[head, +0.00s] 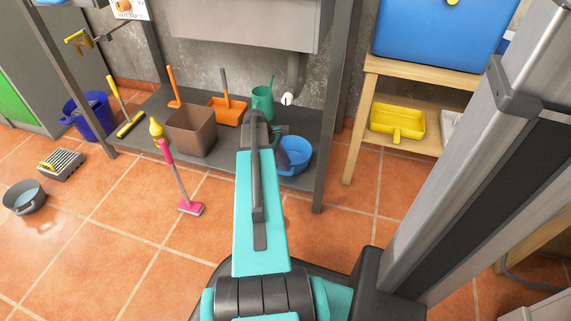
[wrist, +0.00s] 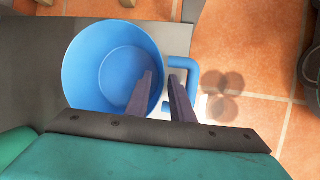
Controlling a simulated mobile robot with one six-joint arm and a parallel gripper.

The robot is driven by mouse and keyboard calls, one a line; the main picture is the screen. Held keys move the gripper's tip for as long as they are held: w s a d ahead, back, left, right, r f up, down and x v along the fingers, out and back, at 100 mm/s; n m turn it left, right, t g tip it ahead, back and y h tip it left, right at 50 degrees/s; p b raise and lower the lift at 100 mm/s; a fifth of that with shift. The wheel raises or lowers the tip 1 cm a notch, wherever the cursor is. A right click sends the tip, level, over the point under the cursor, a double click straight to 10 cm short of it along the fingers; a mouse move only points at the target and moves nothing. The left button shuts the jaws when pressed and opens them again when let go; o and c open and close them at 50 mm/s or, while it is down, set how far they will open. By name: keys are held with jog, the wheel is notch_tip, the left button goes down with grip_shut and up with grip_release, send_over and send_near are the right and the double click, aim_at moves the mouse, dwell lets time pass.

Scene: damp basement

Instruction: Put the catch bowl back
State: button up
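A blue bowl (head: 293,155) with a side handle is on the low grey shelf under the sink, right of the green watering can. In the wrist view the blue bowl (wrist: 112,65) appears upright and empty, with its handle (wrist: 190,80) on the right. My gripper (wrist: 160,76) is at the bowl's right rim, one finger over the inside and the other between rim and handle. A gap shows between the fingers; I see no clear grip on the rim.
The grey shelf (head: 225,160) also holds a brown bin (head: 192,130), an orange dustpan (head: 228,110) and a green watering can (head: 262,100). A pink brush (head: 190,207) stands on the floor. A grey basin (head: 24,197) is at the far left. A shelf post (head: 335,110) rises right of the bowl.

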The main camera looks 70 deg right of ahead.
jog(key=p+v, duration=0.5)
jog(key=v, duration=0.5)
jog(key=shift+r, duration=0.35)
jog(key=shift+w, duration=0.15)
